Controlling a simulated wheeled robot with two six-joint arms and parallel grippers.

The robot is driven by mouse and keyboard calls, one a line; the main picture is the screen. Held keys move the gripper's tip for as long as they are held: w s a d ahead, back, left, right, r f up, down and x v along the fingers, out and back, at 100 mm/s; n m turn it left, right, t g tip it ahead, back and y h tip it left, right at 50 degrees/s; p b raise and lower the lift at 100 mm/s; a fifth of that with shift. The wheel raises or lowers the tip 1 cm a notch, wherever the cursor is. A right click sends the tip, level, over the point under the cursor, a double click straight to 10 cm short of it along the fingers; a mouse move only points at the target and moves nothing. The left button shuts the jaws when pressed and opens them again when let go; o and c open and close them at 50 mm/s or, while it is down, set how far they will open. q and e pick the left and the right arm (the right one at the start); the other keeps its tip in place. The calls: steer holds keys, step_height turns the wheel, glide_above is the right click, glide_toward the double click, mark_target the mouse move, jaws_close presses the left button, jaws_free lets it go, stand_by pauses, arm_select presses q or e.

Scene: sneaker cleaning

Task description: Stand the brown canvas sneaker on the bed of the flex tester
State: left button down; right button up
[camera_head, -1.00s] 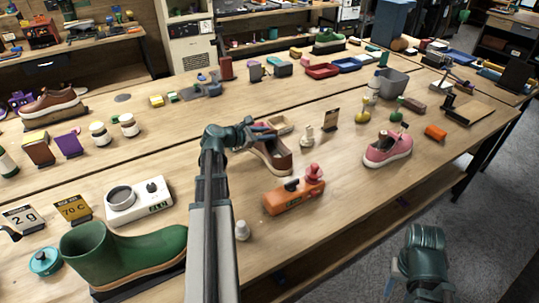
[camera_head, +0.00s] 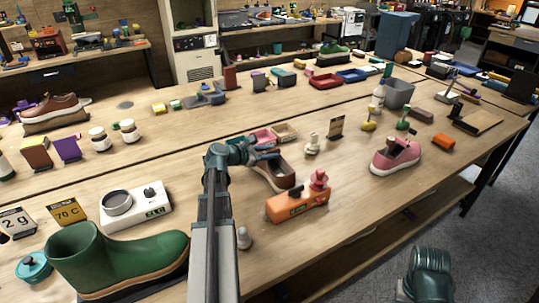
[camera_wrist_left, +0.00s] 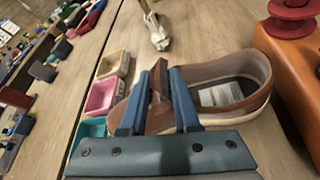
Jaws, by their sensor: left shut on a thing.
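The brown canvas sneaker (camera_head: 284,176) has a white sole and lies beside the orange device, at the middle of the near table. It also shows in the left wrist view (camera_wrist_left: 258,73). My left gripper (camera_head: 268,152) is shut on its upper edge; in the left wrist view the two blue fingers (camera_wrist_left: 157,98) straddle a brown strip of it. The fingers and palm hide part of the shoe. I cannot tell whether its sole touches the table. My right gripper (camera_head: 405,291) is low at the right, off the table, its jaws unclear. I cannot tell which item is the flex tester.
The orange device with a red knob (camera_head: 298,203) stands close to the sneaker's right. Small pink (camera_wrist_left: 103,96) and cream (camera_wrist_left: 113,64) trays stand on its other side. A pink shoe (camera_head: 396,157) is further right, a green boot (camera_head: 120,256) at left. Bare wood lies between the orange device and pink shoe.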

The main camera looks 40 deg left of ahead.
arm_select(q)
steer(key=c, duration=0.6)
jaws_free()
steer(key=shift+c, duration=0.2)
steer(key=shift+s+r, duration=0.1)
steer(key=p+v, duration=0.4)
steer(key=v, duration=0.7)
steer(key=shift+o, duration=0.3)
steer(key=shift+s+a+r, duration=0.15)
steer(key=shift+s, duration=0.25)
